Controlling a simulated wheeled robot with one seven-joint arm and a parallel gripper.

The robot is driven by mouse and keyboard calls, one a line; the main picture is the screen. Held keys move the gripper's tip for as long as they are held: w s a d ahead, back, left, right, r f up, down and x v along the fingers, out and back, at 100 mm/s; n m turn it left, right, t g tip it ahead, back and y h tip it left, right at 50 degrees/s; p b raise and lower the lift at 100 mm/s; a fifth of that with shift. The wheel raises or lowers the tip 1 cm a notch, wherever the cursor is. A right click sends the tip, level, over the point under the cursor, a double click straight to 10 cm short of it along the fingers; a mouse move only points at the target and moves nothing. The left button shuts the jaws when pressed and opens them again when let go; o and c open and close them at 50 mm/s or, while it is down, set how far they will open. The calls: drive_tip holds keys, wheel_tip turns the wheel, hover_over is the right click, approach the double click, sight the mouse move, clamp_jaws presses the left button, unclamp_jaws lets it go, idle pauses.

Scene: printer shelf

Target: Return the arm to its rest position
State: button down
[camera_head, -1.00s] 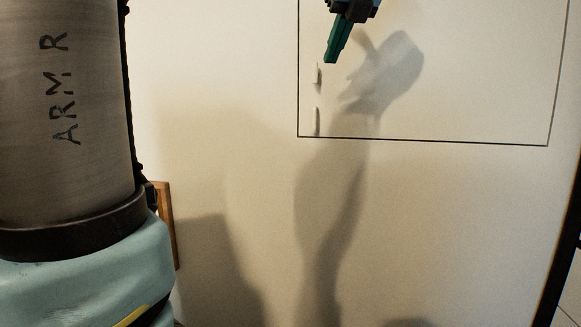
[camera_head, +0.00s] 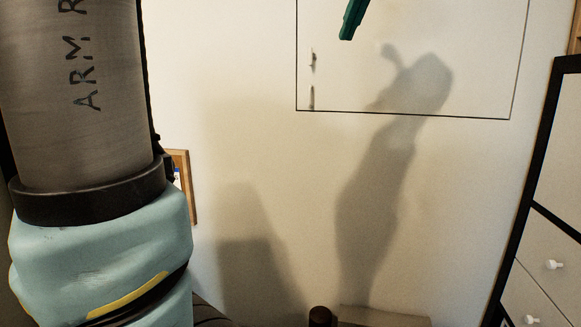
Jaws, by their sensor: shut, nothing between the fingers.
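My gripper (camera_head: 353,20) shows at the top edge of the view, in front of the pale wall. Only its green fingers are visible, pointing down and a little left. They are pressed together with nothing between them. The rest of the gripper is cut off by the top edge. A thick grey link of my arm (camera_head: 75,90), lettered "ARM R", stands at the left, with a pale blue joint cover (camera_head: 100,250) below it.
A thin dark rectangular outline (camera_head: 400,115) marks the wall behind the gripper. A white drawer unit (camera_head: 550,240) with a black frame stands at the right. A wooden frame (camera_head: 191,185) shows behind my arm.

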drive_tip(key=w+a+f+n+g, duration=0.15)
drive_tip(key=a+f+n, duration=0.25)
drive_tip(key=f+n, duration=0.55)
drive_tip(key=w+a+f+n+g, duration=0.1)
drive_tip(key=a+f+n+g, duration=0.25)
drive_tip(key=f, duration=1.15)
drive_tip(key=s+a+f+n+g+h, duration=0.1)
drive_tip(key=s+a+f+n, duration=0.4)
drive_tip(key=f+n, duration=0.4)
drive_tip(key=s+a+f+n+g+h, duration=0.1)
drive_tip(key=s+a+f+n, duration=0.4)
drive_tip(key=f+n, duration=0.5)
drive_tip(key=shift+s+g, duration=0.2)
drive_tip(key=shift+g, duration=0.1)
drive_tip(key=c, duration=1.5)
unclamp_jaws()
drive_tip(key=shift+a, duration=0.1)
